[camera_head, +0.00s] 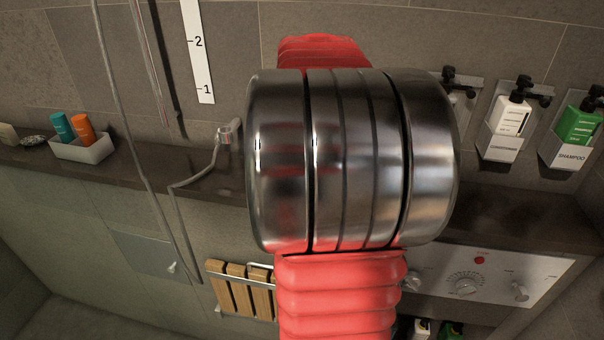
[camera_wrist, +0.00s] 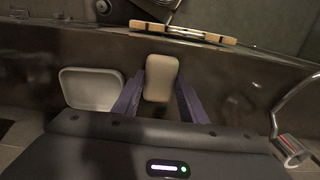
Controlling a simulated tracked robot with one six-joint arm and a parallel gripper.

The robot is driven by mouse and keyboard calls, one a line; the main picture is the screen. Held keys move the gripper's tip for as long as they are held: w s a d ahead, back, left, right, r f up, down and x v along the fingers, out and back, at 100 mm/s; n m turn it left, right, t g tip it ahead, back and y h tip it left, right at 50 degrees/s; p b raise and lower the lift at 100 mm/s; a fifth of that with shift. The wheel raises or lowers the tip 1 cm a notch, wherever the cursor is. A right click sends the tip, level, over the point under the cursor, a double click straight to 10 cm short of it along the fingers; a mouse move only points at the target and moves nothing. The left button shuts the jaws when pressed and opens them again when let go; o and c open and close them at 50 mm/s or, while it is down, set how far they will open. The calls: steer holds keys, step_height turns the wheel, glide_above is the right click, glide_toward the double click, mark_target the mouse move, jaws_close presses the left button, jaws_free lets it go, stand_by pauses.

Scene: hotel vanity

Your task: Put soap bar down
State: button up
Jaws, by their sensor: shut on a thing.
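A cream soap bar (camera_wrist: 161,78) with rounded corners shows in the wrist view between the two purple fingers of my gripper (camera_wrist: 160,92). My gripper is shut on it, and its far end sticks out past the fingertips. The dark stone ledge (camera_wrist: 237,85) lies around and beyond it in this view. I cannot tell whether the bar touches the ledge. In the head view my arm fills the middle and hides my gripper and the held bar.
A white empty tray (camera_wrist: 92,88) lies left of my gripper in the wrist view. In the head view, a white box (camera_head: 84,149) with blue and orange bottles stands on the left ledge. A metal pipe (camera_head: 190,183), wall dispensers (camera_head: 508,124) and a shower control panel (camera_head: 490,275) are nearby.

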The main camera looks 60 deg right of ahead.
steer(key=shift+f, duration=0.35)
steer(key=shift+f, duration=0.2)
steer(key=o, duration=1.2)
steer(key=shift+r, duration=0.1)
step_height(320, 180, up, 12)
steer(key=shift+r, duration=0.1)
stand_by(0.4)
